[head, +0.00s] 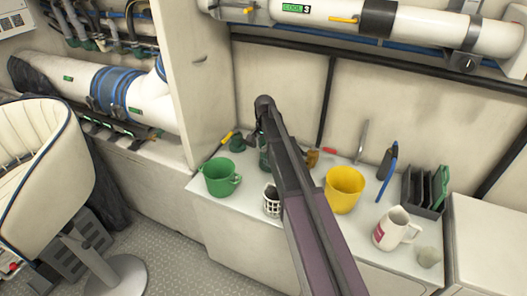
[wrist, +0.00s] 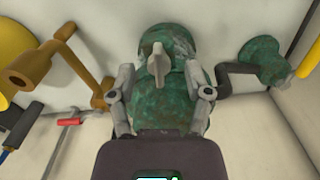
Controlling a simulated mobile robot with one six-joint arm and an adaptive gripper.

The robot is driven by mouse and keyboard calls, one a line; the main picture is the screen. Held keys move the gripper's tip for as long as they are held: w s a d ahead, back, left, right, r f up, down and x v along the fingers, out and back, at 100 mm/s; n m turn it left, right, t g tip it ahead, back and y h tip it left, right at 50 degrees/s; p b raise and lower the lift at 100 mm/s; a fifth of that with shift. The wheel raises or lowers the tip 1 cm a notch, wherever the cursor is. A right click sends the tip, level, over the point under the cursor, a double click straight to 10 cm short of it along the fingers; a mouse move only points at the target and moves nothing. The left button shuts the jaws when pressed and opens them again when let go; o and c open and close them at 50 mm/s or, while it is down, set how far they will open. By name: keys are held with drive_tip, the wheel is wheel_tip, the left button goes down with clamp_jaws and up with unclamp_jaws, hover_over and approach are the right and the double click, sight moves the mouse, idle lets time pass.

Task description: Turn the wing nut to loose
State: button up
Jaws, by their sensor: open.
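The wing nut (wrist: 155,58) shows in the wrist view as a pale grey upright wing on top of a mottled green, corroded body (wrist: 172,102). My gripper (wrist: 163,78) is open, with one grey finger on the left and one on the right of the green body. The wing nut stands between and a little beyond the fingers, and I see no clear grip on it. In the head view, a green piece (head: 264,152) shows partly behind my arm, and the wing nut itself cannot be made out. My gripper's fingers are not clear there.
A brass fitting (wrist: 50,62) stands left of the fingers, and another green fitting with a dark arm (wrist: 262,60) right.

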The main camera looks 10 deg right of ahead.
drive_tip(key=shift+f+b, duration=0.35)
drive_tip(key=shift+f, duration=0.2)
clamp_jaws()
